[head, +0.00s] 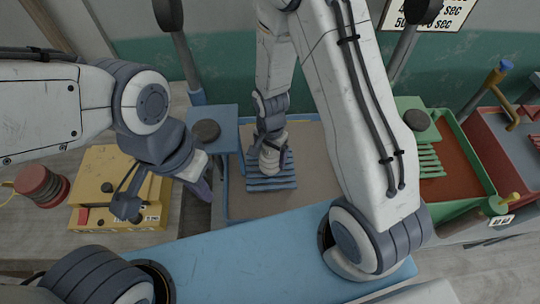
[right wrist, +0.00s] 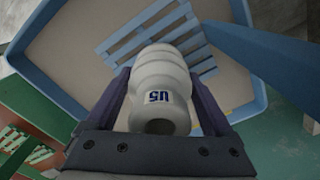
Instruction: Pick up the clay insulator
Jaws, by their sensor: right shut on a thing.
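The clay insulator (right wrist: 160,85) is a cream, ribbed, rounded piece with a dark blue mark reading "U5", upside down in the right wrist view. My right gripper (right wrist: 161,92) is shut on it, with one dark purple finger on each side. In the head view the insulator (head: 270,160) hangs below the right gripper (head: 272,142), over a blue slatted rack (head: 270,184) in a blue-rimmed tray. I cannot tell whether it touches the slats. My left gripper (head: 205,187) is apart from it, between the yellow box and the tray; its finger gap is hidden.
The blue-rimmed tray (head: 227,205) has a sandy floor. A yellow box (head: 98,168) and a red spool (head: 40,184) stand at left. A green-rimmed tray (head: 478,165) and a red one (head: 490,135) stand at right. Posts with blue and green plates rise behind.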

